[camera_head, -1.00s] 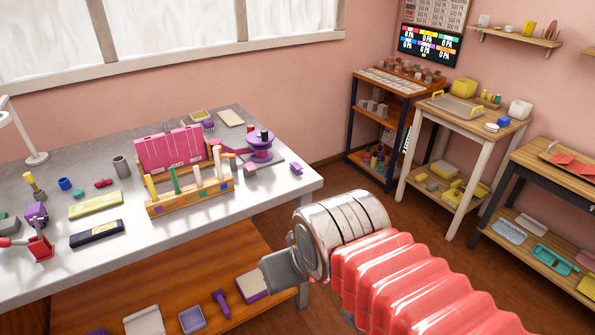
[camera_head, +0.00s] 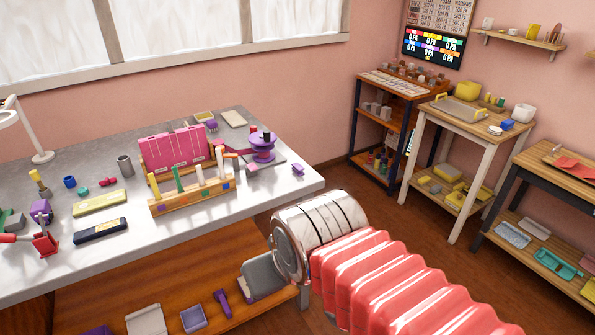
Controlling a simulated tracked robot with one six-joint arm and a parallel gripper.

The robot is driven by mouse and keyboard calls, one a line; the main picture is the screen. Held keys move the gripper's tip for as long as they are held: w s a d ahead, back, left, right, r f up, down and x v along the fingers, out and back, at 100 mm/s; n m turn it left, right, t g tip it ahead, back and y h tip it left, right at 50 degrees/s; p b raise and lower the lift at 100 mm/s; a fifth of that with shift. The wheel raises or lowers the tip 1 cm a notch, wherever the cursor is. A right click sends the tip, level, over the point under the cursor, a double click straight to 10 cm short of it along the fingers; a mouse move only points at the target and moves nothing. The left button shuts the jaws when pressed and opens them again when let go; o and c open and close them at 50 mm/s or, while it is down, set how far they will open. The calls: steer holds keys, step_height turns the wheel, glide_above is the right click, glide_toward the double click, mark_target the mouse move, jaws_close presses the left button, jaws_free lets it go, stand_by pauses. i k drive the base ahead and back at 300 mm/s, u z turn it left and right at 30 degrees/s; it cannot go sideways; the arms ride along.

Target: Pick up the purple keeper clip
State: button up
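A small purple piece (camera_head: 297,168), which may be the keeper clip, lies alone near the right corner of the grey worktable (camera_head: 278,189). Its shape is too small to make out. Another small purple piece (camera_head: 212,126) lies at the back of the table, behind the pink panel. My gripper (camera_head: 259,281) shows as a grey part beyond the silver wrist, in front of the table's edge and lower in the picture than the purple pieces. It is apart from both of them. Its fingertips are mostly hidden, and nothing is seen held in it.
A purple spool stand (camera_head: 262,148), a pink panel (camera_head: 176,150) and a wooden rack with coloured posts (camera_head: 191,200) stand on the table left of the corner piece. A lower shelf (camera_head: 190,262) holds trays. Open floor lies between this table and the side tables at right.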

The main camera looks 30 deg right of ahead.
mark_target(298, 169)
steer(key=i, duration=1)
